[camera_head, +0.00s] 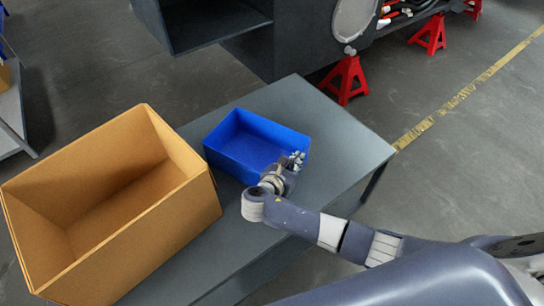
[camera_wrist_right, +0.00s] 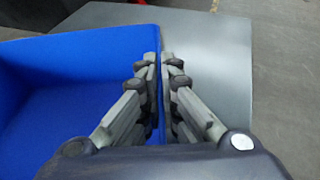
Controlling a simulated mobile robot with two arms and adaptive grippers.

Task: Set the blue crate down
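The blue crate (camera_head: 240,150) is open-topped and looks empty. It is at the grey table, right of the cardboard box, and looks level. Whether its base touches the tabletop I cannot tell. My right gripper (camera_head: 297,160) is at the crate's right wall. In the right wrist view the fingers of my right gripper (camera_wrist_right: 160,62) are close together on the wall of the crate (camera_wrist_right: 75,95), one inside and one outside. The lower part of that wall is hidden by the fingers. My left gripper is not in view.
A large open cardboard box (camera_head: 190,200) stands on the grey table (camera_head: 345,150), close to the crate's left. The tabletop right of and behind the crate is clear. Red stands (camera_head: 346,80) and a dark chassis (camera_head: 290,40) are beyond the table.

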